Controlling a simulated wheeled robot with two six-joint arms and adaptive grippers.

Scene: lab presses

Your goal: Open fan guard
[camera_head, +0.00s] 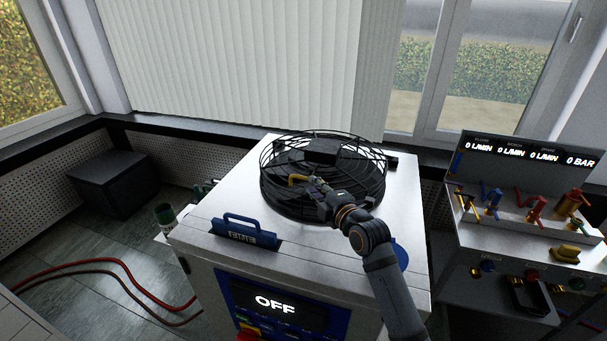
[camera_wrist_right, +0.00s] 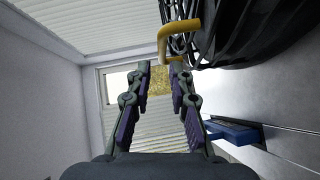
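The fan guard (camera_head: 375,167) is a round black wire cage on top of a white cabinet (camera_head: 400,200), and it looks closed over the fan. A yellow handle (camera_head: 299,179) sits on its near side. My right gripper (camera_head: 314,186) is at the guard's front, close to the handle. In the right wrist view my right gripper (camera_wrist_right: 158,68) has its fingers apart with nothing between them. The yellow handle (camera_wrist_right: 178,42) is just beyond the fingertips there, beside the black wires of the guard (camera_wrist_right: 232,30). Whether a finger touches it cannot be told. My left gripper is not in view.
A blue handle (camera_head: 245,231) stands on the cabinet's front edge, above a display (camera_head: 275,304) reading OFF. A console (camera_head: 520,205) with colored valves stands at the right. A dark box (camera_head: 112,184) and red hose (camera_head: 125,270) are on the floor at left.

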